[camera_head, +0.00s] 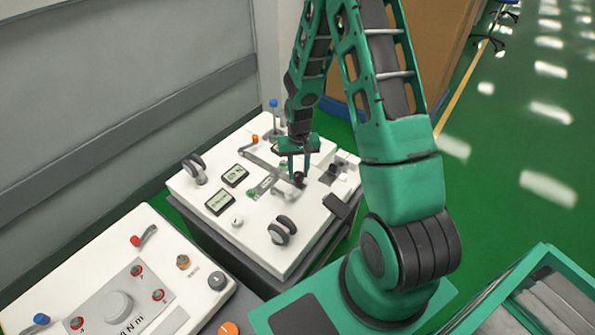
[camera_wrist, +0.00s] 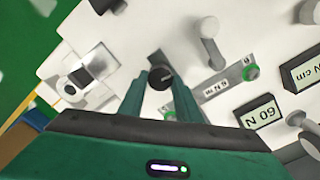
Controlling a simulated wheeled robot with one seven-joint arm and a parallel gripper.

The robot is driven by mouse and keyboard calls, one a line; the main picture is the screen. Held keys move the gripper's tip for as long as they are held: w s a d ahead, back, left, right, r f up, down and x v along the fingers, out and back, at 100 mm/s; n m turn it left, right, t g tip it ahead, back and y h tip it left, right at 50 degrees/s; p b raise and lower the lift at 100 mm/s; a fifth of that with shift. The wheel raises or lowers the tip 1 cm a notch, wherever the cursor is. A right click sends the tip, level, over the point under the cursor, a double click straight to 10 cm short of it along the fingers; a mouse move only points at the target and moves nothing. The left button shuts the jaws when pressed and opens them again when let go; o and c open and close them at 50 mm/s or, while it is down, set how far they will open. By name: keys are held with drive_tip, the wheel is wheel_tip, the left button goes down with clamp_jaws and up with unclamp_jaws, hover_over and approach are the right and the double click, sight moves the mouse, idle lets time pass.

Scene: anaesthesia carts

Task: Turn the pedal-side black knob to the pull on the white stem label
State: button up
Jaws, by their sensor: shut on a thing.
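The black knob (camera_wrist: 160,76) is round with a small pale mark on its face. It shows between my fingertips in the wrist view and at their lower end in the head view (camera_head: 299,178). My gripper (camera_wrist: 161,84) points down at the cart's white top and is shut on the knob. In the head view my gripper (camera_head: 297,168) hides part of the panel behind it. A dark pedal-like plate (camera_head: 343,206) sticks out at the cart's right edge. I cannot make out the pull mark or the stem label for certain.
A grey strip (camera_wrist: 218,86) with a white label and green-ringed parts lies beside the knob. Two small displays (camera_head: 234,175) (camera_head: 220,202), black wheels (camera_head: 283,230) and a blue-topped lever (camera_head: 274,115) stand on the white top (camera_head: 262,262). Another control panel (camera_head: 160,240) is at lower left.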

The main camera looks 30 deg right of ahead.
sight(298, 173)
drive_tip(key=o, duration=1.1)
drive_tip(key=shift+c, duration=0.2)
wheel_tip(298, 173, up, 11)
drive_tip(key=shift+w+f, duration=0.1)
drive_tip(key=s+d+r+m+h, duration=0.1)
drive_tip(key=s+d+r, duration=0.1)
drive_tip(key=s+r, duration=0.45)
drive_tip(key=s+d+r, duration=0.3)
drive_tip(key=s+r, duration=0.3)
drive_tip(key=r, duration=0.1)
drive_tip(key=s+a+r, duration=0.1)
drive_tip(key=s+r, duration=0.2)
drive_tip(key=s, duration=0.6)
drive_tip(key=s+a+r+m+y, duration=0.1)
drive_tip(key=s+r, duration=0.3)
drive_tip(key=s, duration=0.5)
